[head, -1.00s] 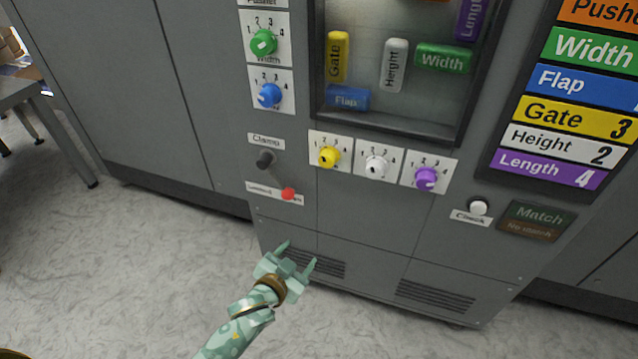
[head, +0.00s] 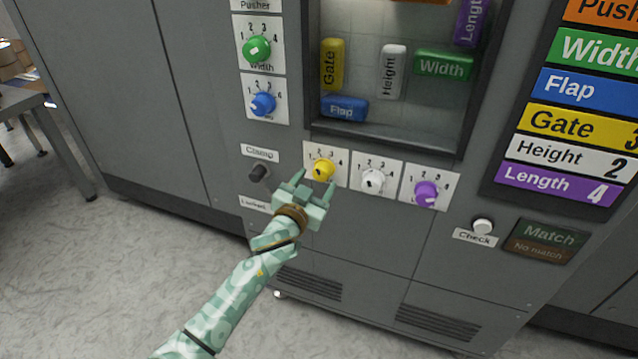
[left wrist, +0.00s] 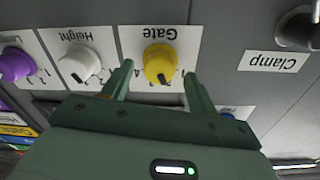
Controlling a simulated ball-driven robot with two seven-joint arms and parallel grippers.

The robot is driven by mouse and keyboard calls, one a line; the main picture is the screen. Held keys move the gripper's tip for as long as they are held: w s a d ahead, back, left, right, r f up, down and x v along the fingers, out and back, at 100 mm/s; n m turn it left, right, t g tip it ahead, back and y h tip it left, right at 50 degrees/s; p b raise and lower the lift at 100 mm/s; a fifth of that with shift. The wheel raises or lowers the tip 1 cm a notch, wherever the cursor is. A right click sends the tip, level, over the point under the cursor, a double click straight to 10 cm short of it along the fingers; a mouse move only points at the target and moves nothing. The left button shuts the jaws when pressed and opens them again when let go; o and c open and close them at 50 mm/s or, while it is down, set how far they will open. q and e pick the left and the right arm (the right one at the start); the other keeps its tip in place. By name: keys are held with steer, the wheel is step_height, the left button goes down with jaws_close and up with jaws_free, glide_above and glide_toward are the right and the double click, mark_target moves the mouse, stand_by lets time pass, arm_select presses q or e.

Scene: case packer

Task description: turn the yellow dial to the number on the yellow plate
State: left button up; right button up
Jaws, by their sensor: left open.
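The yellow dial (head: 323,170) sits on a white plate numbered 1 to 4 on the machine front. In the left wrist view the same dial (left wrist: 160,63) appears upside down under the label Gate, with a dark pointer mark on it. The yellow Gate plate (head: 575,125) on the right panel shows the number 3. My left gripper (head: 313,186) is open just in front of and below the yellow dial. In the left wrist view its two fingers stand on either side of the dial, and I see no contact. My right gripper is not in view.
A white dial (head: 373,180) and a purple dial (head: 426,193) sit to the right of the yellow one. The clamp lever (head: 259,173) is to the left. A blue dial (head: 263,103) and a green dial (head: 256,49) are above left. The check button (head: 482,227) is lower right.

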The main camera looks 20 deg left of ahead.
arm_select(q)
steer(key=shift+w, duration=1)
steer(key=c, duration=1)
steer(key=shift+d, duration=0.1)
steer(key=m+p, duration=0.1)
steer(key=m, duration=0.2)
steer(key=shift+r+m, duration=0.15)
steer(key=shift+m, duration=0.15)
steer(key=shift+m+p, duration=0.3)
steer(key=shift+m, duration=1.7)
steer(key=o, duration=1)
